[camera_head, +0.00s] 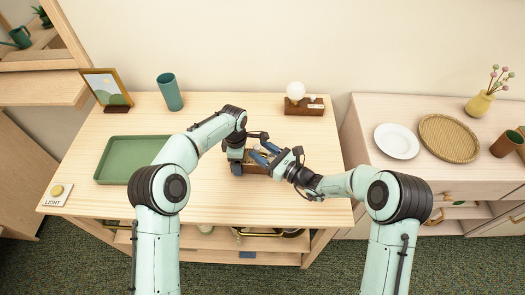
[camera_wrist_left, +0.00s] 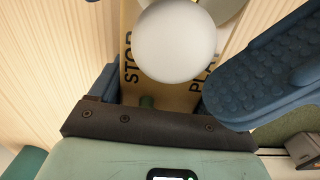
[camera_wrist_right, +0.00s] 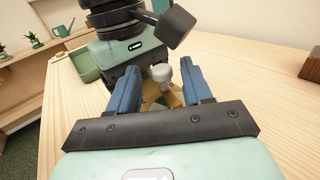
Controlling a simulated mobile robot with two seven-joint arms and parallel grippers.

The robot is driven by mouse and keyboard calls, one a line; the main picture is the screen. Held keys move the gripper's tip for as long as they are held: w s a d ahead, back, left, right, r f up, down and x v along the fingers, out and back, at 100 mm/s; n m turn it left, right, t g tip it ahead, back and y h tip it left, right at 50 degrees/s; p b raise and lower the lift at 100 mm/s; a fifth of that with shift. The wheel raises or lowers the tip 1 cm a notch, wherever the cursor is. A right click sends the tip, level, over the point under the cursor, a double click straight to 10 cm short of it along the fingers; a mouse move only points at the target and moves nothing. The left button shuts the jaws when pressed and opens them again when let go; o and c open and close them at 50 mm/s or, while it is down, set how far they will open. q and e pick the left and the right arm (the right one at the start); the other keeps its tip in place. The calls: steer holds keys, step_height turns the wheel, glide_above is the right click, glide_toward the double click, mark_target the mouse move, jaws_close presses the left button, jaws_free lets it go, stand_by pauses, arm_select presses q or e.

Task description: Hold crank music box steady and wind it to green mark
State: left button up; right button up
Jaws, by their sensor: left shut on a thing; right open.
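The music box (camera_head: 256,170) is a small brown box on the wooden table, mostly hidden between my two grippers. The left wrist view shows its gold top plate (camera_wrist_left: 190,99), lettered STOP and PLAY, with a pale round crank knob (camera_wrist_left: 175,42) above it. A small green piece (camera_wrist_left: 147,101) shows at the plate's near end; I cannot tell whether it is the mark. My left gripper (camera_head: 237,166) is shut on the box at its left side. My right gripper (camera_head: 262,155) is open, its fingers on either side of the knob, which also shows in the right wrist view (camera_wrist_right: 162,73).
A green tray (camera_head: 130,160) lies at left, with a LIGHT button (camera_head: 57,191) at the corner. A picture frame (camera_head: 106,88), a green cup (camera_head: 169,91) and a brown block with a white globe (camera_head: 304,106) stand at the back. The table's front strip is clear.

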jaws_close()
steer(key=shift+s+d+n+g+y, duration=0.1)
steer(key=shift+n+g+y, duration=0.7)
steer(key=shift+g, duration=0.45)
steer(key=shift+d+n+g+y, duration=0.1)
steer(key=shift+n+g+y, duration=0.4)
steer(key=shift+n+g, duration=0.65)
jaws_free()
